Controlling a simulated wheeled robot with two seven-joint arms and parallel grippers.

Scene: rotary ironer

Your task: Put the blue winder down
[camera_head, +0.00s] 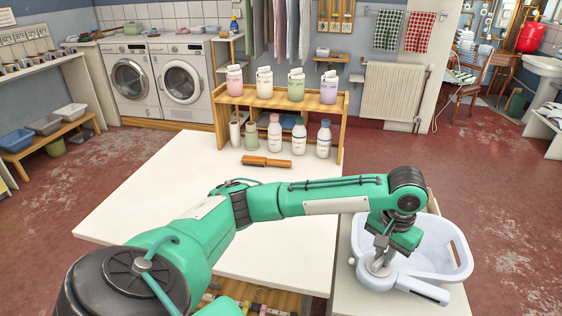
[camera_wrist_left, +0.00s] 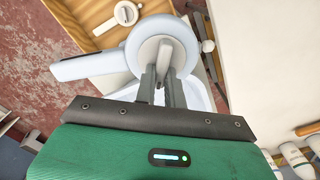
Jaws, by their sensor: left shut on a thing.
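The pale blue winder (camera_head: 372,277) has a round body and a straight handle pointing right in the head view. It also fills the upper middle of the left wrist view (camera_wrist_left: 190,38). My left gripper (camera_head: 380,254) points down at the winder's top, and its fingers (camera_wrist_left: 162,84) are shut on the grey raised grip in the middle. In the head view the winder overlaps the near left part of a pale blue basket (camera_head: 455,240). I cannot tell whether the winder touches the surface below. My right gripper is not in view.
A white table (camera_head: 130,205) has clear room left of my arm. A wooden roller (camera_head: 267,162) lies near its back. A wooden shelf (camera_head: 270,101) with jars and bottles stands behind. The basket sits on a pale side counter (camera_head: 350,300) at the right.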

